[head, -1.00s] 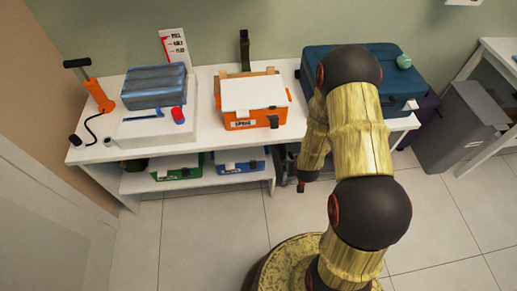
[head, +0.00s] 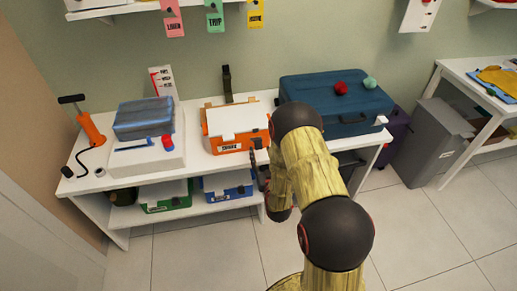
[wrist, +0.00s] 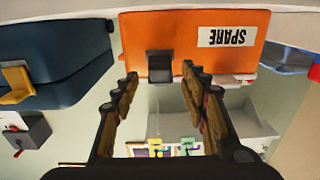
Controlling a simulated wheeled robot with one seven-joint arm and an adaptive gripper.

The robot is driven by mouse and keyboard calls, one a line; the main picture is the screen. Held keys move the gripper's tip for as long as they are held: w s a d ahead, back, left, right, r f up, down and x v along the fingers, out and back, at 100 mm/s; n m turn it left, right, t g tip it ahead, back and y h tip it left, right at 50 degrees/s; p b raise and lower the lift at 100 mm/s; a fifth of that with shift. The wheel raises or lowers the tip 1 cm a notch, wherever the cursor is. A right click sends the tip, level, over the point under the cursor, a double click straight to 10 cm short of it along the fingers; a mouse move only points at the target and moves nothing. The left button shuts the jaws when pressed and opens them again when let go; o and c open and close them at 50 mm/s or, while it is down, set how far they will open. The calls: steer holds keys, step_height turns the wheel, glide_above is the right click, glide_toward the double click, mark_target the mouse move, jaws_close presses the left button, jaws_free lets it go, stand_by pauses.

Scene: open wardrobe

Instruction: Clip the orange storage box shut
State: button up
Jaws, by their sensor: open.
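The orange storage box (head: 238,145) stands on the white bench top with its white lid (head: 236,120) lying over it. In the wrist view, which is upside down, its orange front (wrist: 190,38) carries a "SPARE" label. A dark clip (wrist: 160,66) sits at the lid side of that front; I cannot tell whether it is fastened. My gripper (wrist: 161,76) is open and empty, with its two fingers on either side of the clip in the picture, apparently short of touching it. In the head view my gripper (head: 262,170) is at the box's front right, partly hidden by my arm.
A large blue case (head: 335,103) with a red and a green ball stands right of the box. A grey-blue container (head: 143,118) on a white box is to the left. Green (head: 165,197) and blue (head: 227,185) boxes sit on the shelf below.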

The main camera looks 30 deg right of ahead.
mark_target(259, 147)
steer(key=shift+b+x, duration=0.45)
steer(key=shift+x, duration=1.75)
steer(key=c, duration=1.1)
